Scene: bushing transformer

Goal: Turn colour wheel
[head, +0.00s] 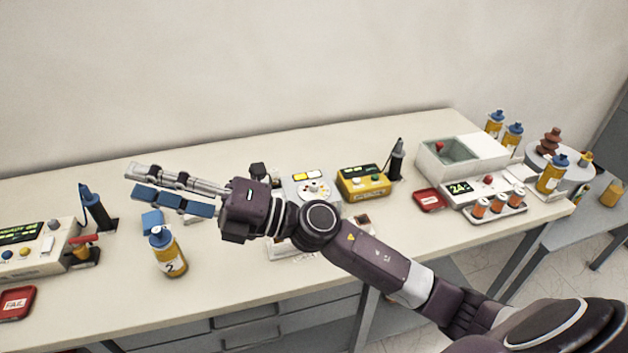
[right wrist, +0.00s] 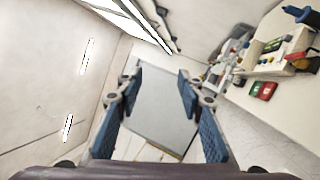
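The colour wheel appears to be the white round dial with small coloured dots (head: 314,191), on a pale box near the middle of the bench. The box has a lit yellow display at its back, and my right arm partly hides its front left. My right gripper (head: 137,181) is left of the dial, above the bench, pointing left and away from it. In the right wrist view my right gripper (right wrist: 158,84) has its blue-padded fingers wide apart, with nothing between them. My left gripper is not in view.
A yellow meter (head: 362,183) stands right of the dial, with a black probe (head: 397,160) beside it. A yellow bottle (head: 168,253) stands below my right gripper. A white basin unit (head: 465,160) and a red tray (head: 430,200) are further right. The back strip of bench is clear.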

